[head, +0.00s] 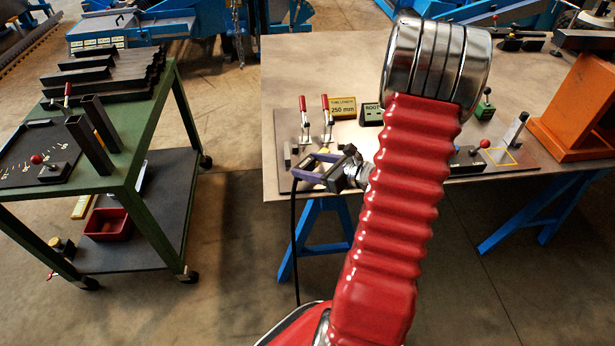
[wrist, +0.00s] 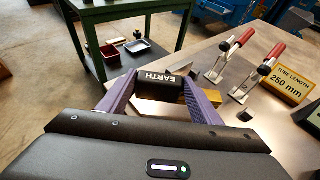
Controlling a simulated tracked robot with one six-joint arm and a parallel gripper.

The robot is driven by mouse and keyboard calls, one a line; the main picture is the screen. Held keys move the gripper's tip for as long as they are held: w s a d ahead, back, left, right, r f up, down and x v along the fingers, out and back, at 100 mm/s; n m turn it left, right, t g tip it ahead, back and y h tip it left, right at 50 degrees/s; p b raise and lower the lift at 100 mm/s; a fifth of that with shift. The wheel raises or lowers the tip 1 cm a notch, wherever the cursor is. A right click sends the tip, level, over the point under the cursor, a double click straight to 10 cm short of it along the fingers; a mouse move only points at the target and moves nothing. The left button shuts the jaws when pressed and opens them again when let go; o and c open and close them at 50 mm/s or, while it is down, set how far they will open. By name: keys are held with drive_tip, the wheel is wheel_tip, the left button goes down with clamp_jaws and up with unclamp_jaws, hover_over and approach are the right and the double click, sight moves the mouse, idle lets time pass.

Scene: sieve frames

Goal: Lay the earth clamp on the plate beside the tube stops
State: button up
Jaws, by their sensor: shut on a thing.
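The earth clamp is a black block marked EARTH (wrist: 162,80) in the wrist view. It sits between the purple fingertips of my gripper (wrist: 158,88), which is shut on it. In the head view my gripper (head: 308,168) is at the table's left front corner, over the edge of the plate (head: 345,134). A black cable (head: 293,235) hangs down below it. Two upright red-handled toggle clamps (head: 303,118) (head: 325,112) stand on the plate just behind. I cannot pick out the tube stops for certain. Whether the clamp touches the plate cannot be told.
A yellow TUBE LENGTH 250 mm sign (head: 342,107) stands behind the toggle clamps. A green cart (head: 132,160) with steel tubes is at left, across a floor gap. An orange stand (head: 577,110) is at the table's right. My red arm hides the table's middle.

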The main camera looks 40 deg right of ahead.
drive_tip(key=shift+f, duration=0.1)
drive_tip(key=shift+f, duration=1.95)
drive_tip(key=shift+f, duration=0.1)
drive_tip(key=o, duration=1.3)
drive_tip(key=v, duration=1.2)
drive_tip(key=shift+a, duration=0.1)
